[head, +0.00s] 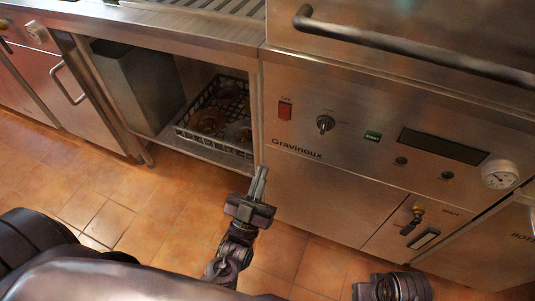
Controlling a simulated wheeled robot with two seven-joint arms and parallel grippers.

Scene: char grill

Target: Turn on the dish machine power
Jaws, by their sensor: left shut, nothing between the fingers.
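The dish machine (345,200) is a steel unit with the name "Gravinoux" on its front panel, at the right of the head view. A red switch (285,110) with a small label above it sits at the panel's upper left.
A long handle (420,50) runs across the machine's upper part. A dark display (444,145) and a round gauge (499,174) are further right. An open shelf at left holds a black crate (245,153) and a grey bin (135,88). Tiled floor (180,190) lies clear below.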

